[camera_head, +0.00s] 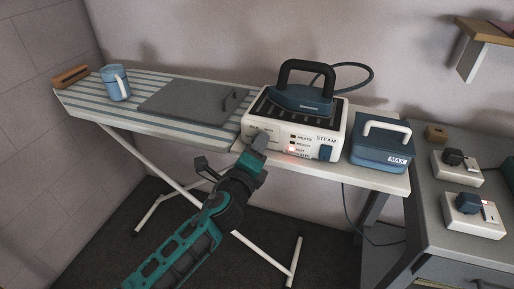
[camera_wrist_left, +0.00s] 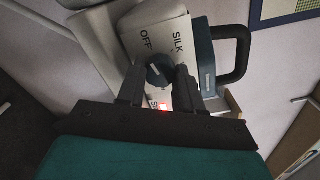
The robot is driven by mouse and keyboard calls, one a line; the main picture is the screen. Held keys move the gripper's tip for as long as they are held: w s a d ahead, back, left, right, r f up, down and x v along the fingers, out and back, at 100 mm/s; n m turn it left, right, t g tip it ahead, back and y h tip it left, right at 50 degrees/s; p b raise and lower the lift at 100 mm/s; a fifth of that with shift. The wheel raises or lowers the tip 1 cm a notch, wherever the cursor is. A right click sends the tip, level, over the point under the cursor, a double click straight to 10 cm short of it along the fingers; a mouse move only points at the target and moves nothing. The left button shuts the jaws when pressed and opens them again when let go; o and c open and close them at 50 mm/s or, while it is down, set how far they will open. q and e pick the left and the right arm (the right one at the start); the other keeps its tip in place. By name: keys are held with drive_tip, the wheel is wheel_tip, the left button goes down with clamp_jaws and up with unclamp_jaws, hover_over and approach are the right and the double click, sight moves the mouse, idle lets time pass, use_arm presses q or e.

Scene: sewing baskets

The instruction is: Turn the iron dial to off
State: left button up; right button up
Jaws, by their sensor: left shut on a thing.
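The words SILK and OFF show on the panel near the dial. Which mark the dial points at cannot be told. A red light glows on the front panel. My right gripper is not in view.
The ironing board (camera_head: 75,97) carries a blue mug (camera_head: 115,83) and a grey flat piece (camera_head: 190,101) to the left. A blue tank (camera_head: 380,150) stands right of the station. A grey cabinet (camera_head: 435,195) with switch boxes is at right.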

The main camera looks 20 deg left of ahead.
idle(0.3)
use_arm(q)
drive_tip(key=o, duration=1)
drive_tip(key=shift+o, duration=0.2)
